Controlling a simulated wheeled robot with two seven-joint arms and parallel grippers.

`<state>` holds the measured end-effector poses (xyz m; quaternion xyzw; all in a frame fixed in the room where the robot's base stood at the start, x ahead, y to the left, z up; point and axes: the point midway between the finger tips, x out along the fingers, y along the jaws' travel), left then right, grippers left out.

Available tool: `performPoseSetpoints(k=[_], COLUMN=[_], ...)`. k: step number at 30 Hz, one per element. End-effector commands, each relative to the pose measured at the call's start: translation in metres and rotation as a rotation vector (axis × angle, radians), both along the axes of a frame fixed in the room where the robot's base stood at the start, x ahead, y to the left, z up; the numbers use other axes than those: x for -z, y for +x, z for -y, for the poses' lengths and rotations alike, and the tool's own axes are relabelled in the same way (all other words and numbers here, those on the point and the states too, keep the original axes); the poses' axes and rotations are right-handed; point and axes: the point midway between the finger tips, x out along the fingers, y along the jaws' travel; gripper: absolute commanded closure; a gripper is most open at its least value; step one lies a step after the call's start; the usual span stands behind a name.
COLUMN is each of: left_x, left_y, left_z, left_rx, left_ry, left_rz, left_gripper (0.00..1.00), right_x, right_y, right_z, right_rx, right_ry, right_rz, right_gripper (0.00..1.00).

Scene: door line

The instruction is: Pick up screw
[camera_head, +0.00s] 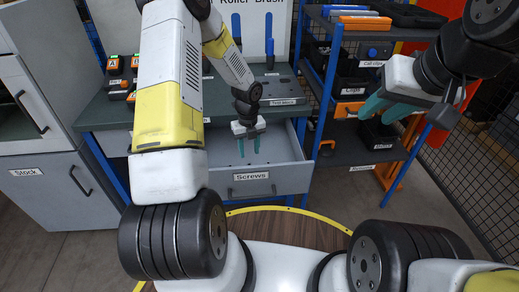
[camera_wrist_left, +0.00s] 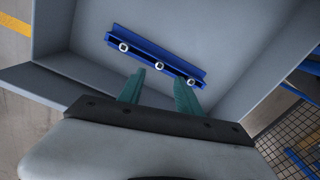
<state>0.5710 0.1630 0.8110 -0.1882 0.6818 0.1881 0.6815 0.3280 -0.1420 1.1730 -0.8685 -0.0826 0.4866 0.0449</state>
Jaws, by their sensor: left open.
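Three small silver screws sit in a blue rail (camera_wrist_left: 170,60) inside the open grey drawer, in the left wrist view: a left screw (camera_wrist_left: 123,47), a middle screw (camera_wrist_left: 159,66) and a right screw (camera_wrist_left: 190,82). My left gripper (camera_head: 249,150) reaches into the drawer labelled Screws (camera_head: 290,181). Its green fingers (camera_wrist_left: 158,82) are open and empty, pointing at the rail, with the middle screw just beyond the gap between them. In the head view the screws are not discernible. My right gripper (camera_head: 384,108) hangs at the right, fingers apart, with nothing visible between them.
The workbench (camera_head: 105,110) stands above the drawer, with orange-and-black items (camera_head: 115,65) at its left. A blue-framed shelf (camera_head: 345,55) with bins stands at the right, near my right gripper. A grey Stock cabinet (camera_head: 45,175) is at the left. The drawer walls surround my left fingers.

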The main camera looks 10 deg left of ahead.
Motion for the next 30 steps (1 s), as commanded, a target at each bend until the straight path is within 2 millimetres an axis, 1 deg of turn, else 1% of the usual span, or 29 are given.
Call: performPoseSetpoints(k=[1, 8, 12, 15, 23, 24, 30], left_x=[0.007, 0.034, 0.056, 0.066, 0.069, 0.069, 0.07], left_y=[-0.001, -0.001, 0.0, 0.0, 0.0, 0.0, -0.001], left_z=[0.0, 0.0, -0.001, -0.001, -0.001, -0.001, -0.001], left_rx=[0.001, -0.001, -0.002, -0.003, -0.004, -0.004, -0.004], left_ry=[0.0, 0.001, 0.0, 0.0, -0.001, 0.0, -0.001], left_rz=[-0.002, -0.002, -0.002, -0.001, 0.001, 0.0, -0.001], left_gripper=[0.59, 0.59, 0.59, 0.59, 0.59, 0.63, 1.0], right_x=[0.0, 0.0, 0.0, 0.0, 0.0, 0.0, 0.0], right_y=[0.0, 0.0, 0.0, 0.0, 0.0, 0.0, 0.0], right_z=[0.0, 0.0, 0.0, 0.0, 0.0, 0.0, 0.0], right_rx=[0.0, 0.0, 0.0, 0.0, 0.0, 0.0, 0.0], right_ry=[0.0, 0.0, 0.0, 0.0, 0.0, 0.0, 0.0], right_rz=[0.0, 0.0, 0.0, 0.0, 0.0, 0.0, 0.0], right_gripper=[0.66, 0.66, 0.66, 0.66, 0.66, 0.66, 0.66])
